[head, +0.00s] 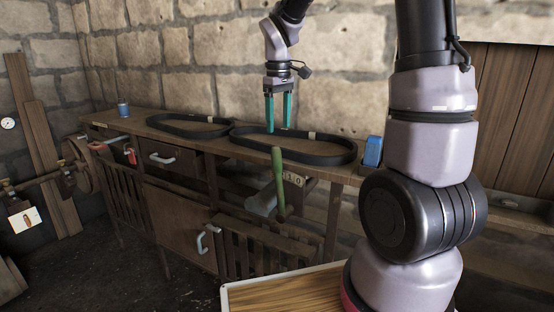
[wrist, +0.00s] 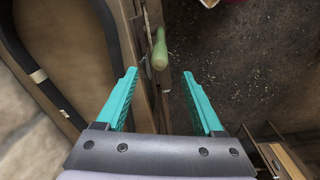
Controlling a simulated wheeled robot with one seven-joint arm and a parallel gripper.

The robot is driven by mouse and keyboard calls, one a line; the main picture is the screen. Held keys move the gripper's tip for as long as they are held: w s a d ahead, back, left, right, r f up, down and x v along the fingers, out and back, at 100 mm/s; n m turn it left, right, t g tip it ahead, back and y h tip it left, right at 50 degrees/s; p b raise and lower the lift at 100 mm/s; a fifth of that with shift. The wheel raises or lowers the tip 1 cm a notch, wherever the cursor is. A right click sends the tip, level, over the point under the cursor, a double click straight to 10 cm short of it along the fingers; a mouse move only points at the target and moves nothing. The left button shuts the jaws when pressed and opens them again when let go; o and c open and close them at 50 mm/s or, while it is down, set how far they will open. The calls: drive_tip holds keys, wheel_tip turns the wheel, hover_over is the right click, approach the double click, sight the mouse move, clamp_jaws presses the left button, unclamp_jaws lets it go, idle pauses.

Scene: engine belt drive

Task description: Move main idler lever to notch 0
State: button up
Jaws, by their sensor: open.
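A lever with a green handle (head: 278,168) stands nearly upright at the front edge of the bench. It is the likely main idler lever, though no name shows on it. A small notch plate (head: 294,181) beside it bears digits that look like 1 and 0. My gripper (head: 278,127) is open and empty, pointing down above the bench edge, above the handle and apart from it. In the wrist view the green handle (wrist: 159,50) lies ahead between the two teal fingers (wrist: 160,74). The lever's exact notch cannot be told.
Two black belts lie on the wooden bench (head: 165,116), one (head: 190,126) at left and one (head: 300,148) under my gripper. A blue object (head: 373,151) stands at the bench's right. A blue can (head: 123,108) stands at left.

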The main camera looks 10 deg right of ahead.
sight(277, 157)
drive_tip(key=shift+w+a+f+n, duration=0.2)
drive_tip(key=shift+w+f+n, duration=0.15)
drive_tip(key=shift+f, duration=0.4)
wheel_tip(277, 157, down, 10)
drive_tip(key=shift+w+d+f, duration=0.1)
drive_tip(key=shift+f, duration=0.1)
clamp_jaws()
idle(1.0)
